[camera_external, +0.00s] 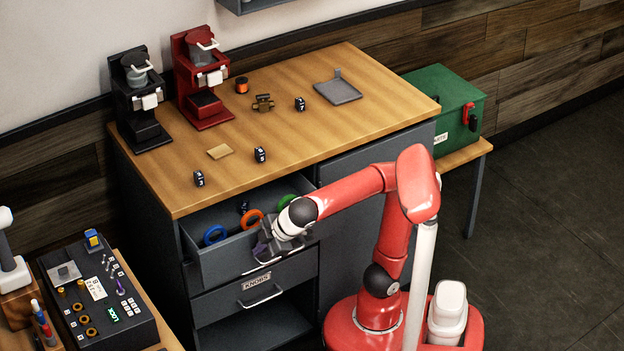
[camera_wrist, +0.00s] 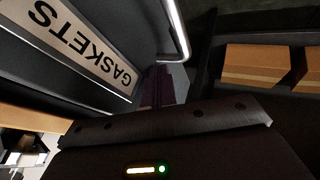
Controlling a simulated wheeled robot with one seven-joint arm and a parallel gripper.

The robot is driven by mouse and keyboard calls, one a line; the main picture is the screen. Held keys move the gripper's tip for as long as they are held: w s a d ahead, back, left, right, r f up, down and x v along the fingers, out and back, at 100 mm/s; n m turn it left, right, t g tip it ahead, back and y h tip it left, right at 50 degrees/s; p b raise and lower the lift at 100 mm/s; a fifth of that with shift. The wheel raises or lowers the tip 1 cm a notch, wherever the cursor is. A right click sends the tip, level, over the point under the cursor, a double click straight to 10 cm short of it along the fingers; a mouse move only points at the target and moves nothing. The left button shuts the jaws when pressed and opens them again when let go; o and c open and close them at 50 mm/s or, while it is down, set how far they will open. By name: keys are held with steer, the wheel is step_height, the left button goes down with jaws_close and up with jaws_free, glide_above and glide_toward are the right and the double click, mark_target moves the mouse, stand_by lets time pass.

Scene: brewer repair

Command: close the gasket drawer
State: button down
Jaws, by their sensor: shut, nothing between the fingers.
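The gasket drawer (camera_external: 225,264) is the top drawer of the cabinet and stands open, pulled out. Blue (camera_external: 215,235), orange (camera_external: 252,219) and green (camera_external: 286,201) rings lie in it. My gripper (camera_external: 263,249) is shut and empty at the drawer's front, covering part of it. In the wrist view, the drawer front carries a GASKETS label (camera_wrist: 85,40), seen upside down, with a metal handle (camera_wrist: 178,30) beside it. My fingers (camera_wrist: 163,90) are close to the front and handle; I cannot tell whether they touch.
Below is a shut drawer labelled KNOBS (camera_external: 257,282), over an open shelf space. The wooden worktop (camera_external: 330,125) above holds two brewers and several small parts. A control box (camera_external: 105,295) stands at the left and a green case (camera_external: 445,105) at the right.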

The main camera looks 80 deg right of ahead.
mark_target(244, 248)
steer(key=w+d, duration=0.6)
steer(key=shift+w+d+p, duration=0.25)
steer(key=shift+p, duration=0.05)
steer(key=s+a+b, duration=0.1)
steer(key=s+a, duration=0.2)
steer(key=d+p+v, duration=0.1)
steer(key=p+v, duration=0.1)
steer(key=v, duration=0.7)
steer(key=w+a+f+n+h, duration=0.2)
steer(key=w+f+n+h, duration=0.1)
steer(key=n, duration=0.1)
steer(key=w+a+f+n+h+p, duration=0.1)
steer(key=w+a+f+n+h, duration=0.2)
steer(key=n, duration=0.1)
steer(key=shift+a+f, duration=0.1)
steer(key=shift+a, duration=0.2)
steer(key=a+f+n+h, duration=0.1)
steer(key=w+a+n+t+h, duration=0.1)
steer(key=a+n, duration=0.1)
steer(key=a+f+n+h, duration=0.1)
steer(key=a+n, duration=0.1)
steer(key=shift+w+a+f+t+h+p, duration=0.1)
steer(key=shift+w+f+t+h+p, duration=0.2)
steer(key=shift+f, duration=0.1)
steer(key=a+f+n+t+h, duration=0.2)
steer(key=a+n+t, duration=0.2)
steer(key=a+n, duration=0.25)
steer(key=x, duration=1.3)
steer(key=shift+w+d, duration=0.1)
steer(key=shift+d, duration=0.3)
